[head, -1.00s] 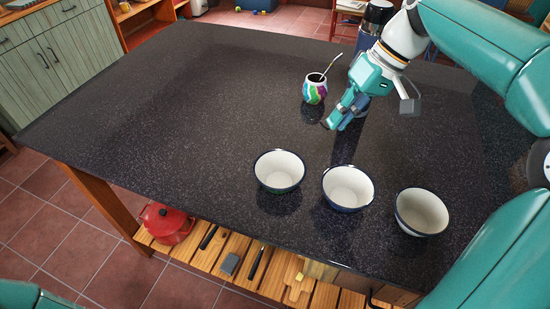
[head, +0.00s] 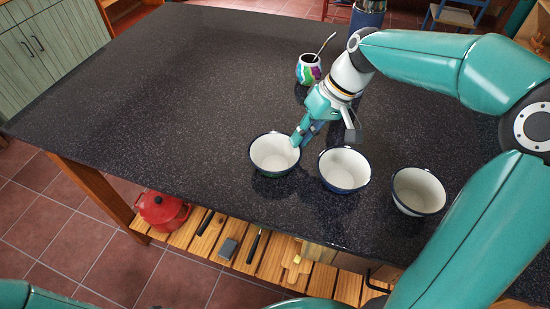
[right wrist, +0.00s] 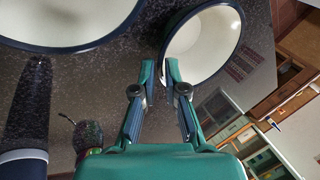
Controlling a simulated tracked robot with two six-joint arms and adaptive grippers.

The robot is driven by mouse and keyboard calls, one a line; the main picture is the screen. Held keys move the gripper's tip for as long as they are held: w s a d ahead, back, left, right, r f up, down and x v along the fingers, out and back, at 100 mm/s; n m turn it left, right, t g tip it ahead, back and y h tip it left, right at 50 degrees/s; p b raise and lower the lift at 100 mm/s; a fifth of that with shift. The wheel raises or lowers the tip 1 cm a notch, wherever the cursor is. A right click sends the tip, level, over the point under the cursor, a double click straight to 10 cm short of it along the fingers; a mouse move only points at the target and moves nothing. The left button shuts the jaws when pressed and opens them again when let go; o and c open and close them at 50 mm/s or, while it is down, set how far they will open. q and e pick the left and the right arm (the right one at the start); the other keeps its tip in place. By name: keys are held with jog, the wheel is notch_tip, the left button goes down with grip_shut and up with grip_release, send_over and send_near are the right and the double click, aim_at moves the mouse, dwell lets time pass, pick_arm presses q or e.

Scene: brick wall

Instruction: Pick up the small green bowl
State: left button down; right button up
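The small green bowl (head: 274,155), white inside with a dark rim and greenish outer wall, stands upright at the left of a row of three bowls. My right gripper (head: 297,140) is at its right rim in the head view, fingers pointing down. In the right wrist view the right gripper (right wrist: 160,68) is open, with a gap between its fingertips. The green bowl (right wrist: 204,45) lies just beyond the right finger there, its rim crossing near the gap. I cannot tell whether they touch. My left gripper is out of view.
A blue bowl (head: 344,170) stands close to the right of the gripper, with another bowl (head: 418,191) further right. A colourful cup with a straw (head: 308,70) stands behind. The dark tabletop (head: 170,90) is clear on the left.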

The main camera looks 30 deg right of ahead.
aim_at(293, 150)
jog(key=shift+x, duration=2.3)
jog(key=shift+s, duration=0.25)
grip_shut()
